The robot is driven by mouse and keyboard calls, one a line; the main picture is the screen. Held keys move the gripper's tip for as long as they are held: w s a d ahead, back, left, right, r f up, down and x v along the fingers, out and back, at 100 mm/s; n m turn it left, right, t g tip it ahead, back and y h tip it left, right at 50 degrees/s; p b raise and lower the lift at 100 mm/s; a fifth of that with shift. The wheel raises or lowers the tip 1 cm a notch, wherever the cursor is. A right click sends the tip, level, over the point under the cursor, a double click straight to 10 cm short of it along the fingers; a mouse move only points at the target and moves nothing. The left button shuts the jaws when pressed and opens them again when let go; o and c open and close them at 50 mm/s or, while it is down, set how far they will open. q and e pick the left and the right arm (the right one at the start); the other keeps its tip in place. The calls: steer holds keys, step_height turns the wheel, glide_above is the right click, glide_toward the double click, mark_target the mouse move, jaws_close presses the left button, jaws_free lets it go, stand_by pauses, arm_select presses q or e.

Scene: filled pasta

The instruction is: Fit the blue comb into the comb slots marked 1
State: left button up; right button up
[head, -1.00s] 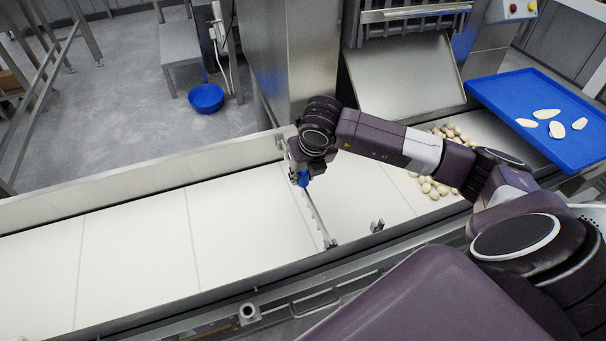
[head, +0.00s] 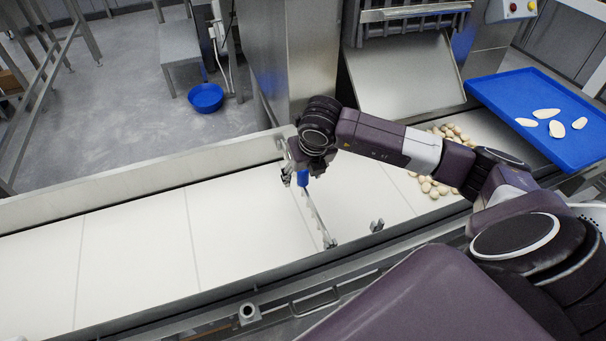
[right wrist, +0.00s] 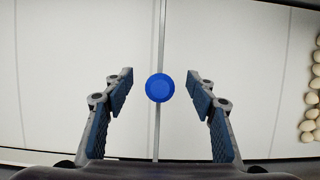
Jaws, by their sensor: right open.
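The comb is a thin metal bar (head: 313,211) with short teeth and a blue knob (head: 303,178). It lies across the white belt, its near end by a small bracket (head: 331,243) at the near rail. In the right wrist view the blue knob (right wrist: 159,88) sits between the two fingers, with a gap on each side, and the bar runs up and down behind it. My right gripper (head: 294,180) is open at the knob; it also shows in the right wrist view (right wrist: 160,90). Another small bracket (head: 377,226) stands further right. No slot number is readable. My left gripper is out of view.
Pasta pieces (head: 432,187) lie on the belt to the right, below a metal chute (head: 405,80). A blue tray (head: 490,92) with several pale pieces is at the upper right. The belt (head: 140,250) left of the comb is clear. A blue bowl (head: 206,98) is on the floor.

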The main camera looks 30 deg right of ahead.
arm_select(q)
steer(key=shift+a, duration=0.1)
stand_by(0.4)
arm_select(e)
steer(key=shift+s+r+p, duration=0.1)
steer(key=shift+r+p, duration=0.25)
steer(key=shift+r, duration=0.2)
steer(key=shift+s+a+r+p, duration=0.1)
steer(key=shift+s+r+p, duration=0.1)
steer(key=shift+r, duration=0.15)
steer(key=shift+s+r+p, duration=0.1)
steer(key=shift+r+p, duration=0.1)
steer(key=shift+r, duration=0.1)
steer(key=shift+s+r, duration=0.1)
steer(key=shift+r, duration=0.25)
steer(key=shift+p+v, duration=0.75)
steer(key=shift+v, duration=0.2)
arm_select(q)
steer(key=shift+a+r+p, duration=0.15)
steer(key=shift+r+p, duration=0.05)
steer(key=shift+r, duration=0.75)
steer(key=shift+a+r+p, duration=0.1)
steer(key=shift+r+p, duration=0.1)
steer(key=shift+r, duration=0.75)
arm_select(e)
steer(key=shift+v, duration=1)
steer(key=shift+f, duration=0.1)
